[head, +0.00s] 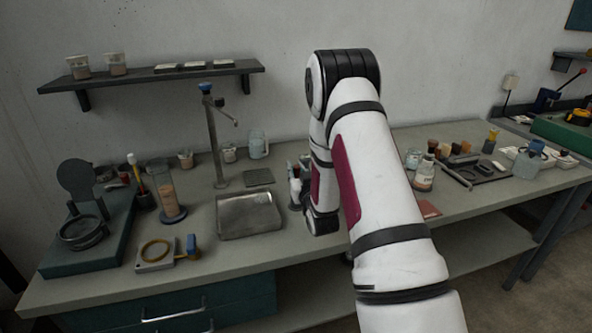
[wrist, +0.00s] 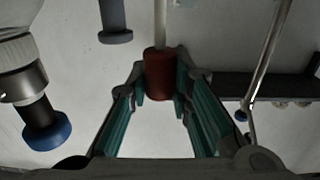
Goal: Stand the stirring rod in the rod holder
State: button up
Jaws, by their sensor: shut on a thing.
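My gripper (wrist: 163,90) is shut on the dark red end of the stirring rod (wrist: 160,25). The rod's pale thin shaft runs from the red end to the top edge of the wrist view, which looks upside down. The far end of the shaft is out of frame. In the head view my arm hides the gripper and the rod. A small dark cup (head: 147,201) on the left of the bench holds upright tools, one yellow. I cannot tell for sure whether it is the rod holder.
A metal tray (head: 248,222) and a tall stand (head: 217,145) are left of my arm. Small bottles (head: 295,190) stand close beside the arm. A shelf (head: 150,76) hangs on the wall. More bottles (head: 424,176) stand to the right. The bench's front edge is mostly clear.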

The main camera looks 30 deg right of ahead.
jog(key=o, duration=1)
jog(key=v, duration=1.2)
jog(key=shift+w, duration=0.1)
jog(key=s+a+r+n+g+y, duration=0.25)
jog(key=a+r+g, duration=0.35)
jog(key=a+r, duration=0.55)
jog(key=s+a+r+g+y, duration=0.1)
jog(key=s+a+r+g, duration=0.1)
jog(key=s, duration=0.6)
jog(key=s+a+r+g, duration=0.2)
jog(key=s+a+r, duration=0.1)
jog(key=s, duration=0.6)
jog(key=s+a+r+n+g+y, duration=0.1)
jog(key=s+a, duration=0.3)
jog(key=s, duration=0.4)
jog(key=shift+s+a+r+g+y, duration=0.15)
jog(key=shift+r+g+y, duration=0.1)
jog(key=shift+r, duration=0.15)
jog(key=shift+s+d+r+g+y, duration=0.15)
jog(key=shift+r+g, duration=0.1)
jog(key=shift+r, duration=0.15)
